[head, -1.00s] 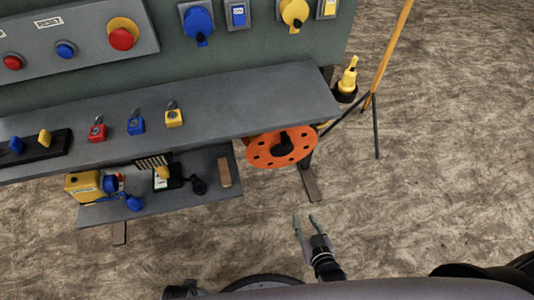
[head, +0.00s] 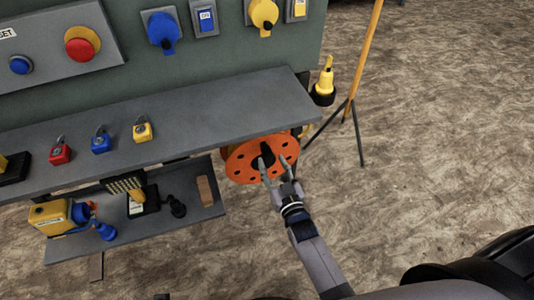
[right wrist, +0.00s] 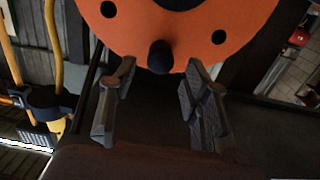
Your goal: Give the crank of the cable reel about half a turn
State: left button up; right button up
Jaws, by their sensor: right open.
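The cable reel (head: 240,166) is an orange disc with a ring of dark holes, mounted under the right end of the bench shelf. Its black crank (head: 266,151) is at the disc's middle. In the right wrist view, the orange reel (right wrist: 237,22) fills the top, and the black crank knob (right wrist: 160,57) points towards the camera. My right gripper (head: 275,165) is open at the reel's front. In the right wrist view its fingers (right wrist: 161,72) stand on either side of the knob, apart from it. My left gripper is out of view.
The grey shelf (head: 225,105) overhangs the reel, with several small padlocks on it. A lower shelf (head: 180,190) with a yellow device (head: 48,214) is to the left. A yellow pole on a stand (head: 361,70) is to the right. The floor in front is free.

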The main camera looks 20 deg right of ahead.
aim_at(269, 157)
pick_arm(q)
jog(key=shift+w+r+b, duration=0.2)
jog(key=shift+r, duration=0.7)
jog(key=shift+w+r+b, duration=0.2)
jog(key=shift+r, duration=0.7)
pick_arm(e)
jog(key=shift+w+a, duration=0.1)
jog(key=shift+w, duration=2.65)
jog(key=shift+c, duration=0.4)
grip_shut()
